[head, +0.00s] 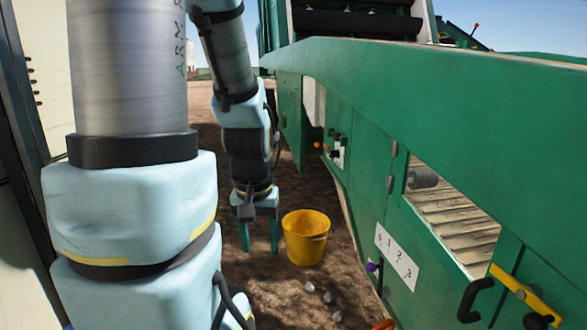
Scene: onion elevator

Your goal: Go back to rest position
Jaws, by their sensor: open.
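My gripper (259,236) hangs at the end of my arm in the head view, pointing down. Its two green fingers are apart and nothing shows between them. It is over bare brown ground, just left of a yellow bucket (305,240). The gripper and bucket look apart, though the exact gap is hard to judge. The bucket stands upright, and its contents cannot be made out.
A large green machine (450,110) fills the right side, with levers (475,300) and a yellow handle (525,293). Several small pale round objects (328,297) lie on the ground before the bucket. A pale panel (45,70) is at left.

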